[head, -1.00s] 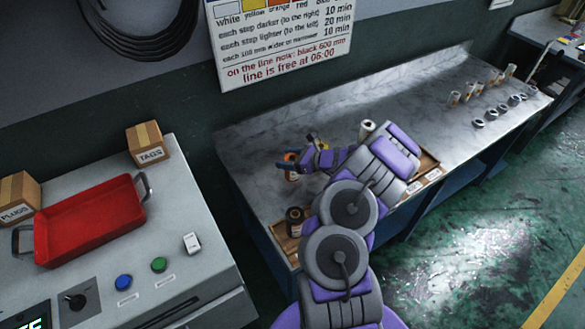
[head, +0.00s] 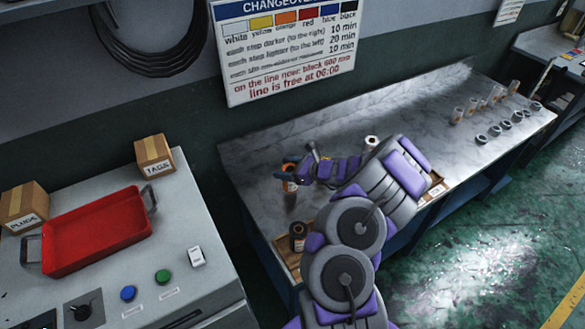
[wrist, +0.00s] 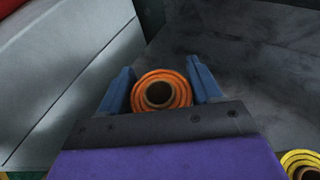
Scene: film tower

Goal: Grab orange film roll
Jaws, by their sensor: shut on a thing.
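The orange film roll (wrist: 161,78) stands end-up between the two blue fingers of my gripper (wrist: 162,85) in the wrist view, its hollow core facing the camera. My gripper (head: 287,178) is shut on it. In the head view the orange roll (head: 289,186) is at the gripper's tip, over the left part of the marble-topped bench (head: 250,150). I cannot tell clearly whether its lower end is apart from the bench top.
A black roll (head: 298,232) stands in a wooden tray at the bench's front. A white roll (head: 371,142) stands behind my arm, and a yellow roll (wrist: 300,162) shows in the wrist view. A red tray (head: 95,232) lies on the grey console. Several small rolls stand at the bench's right.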

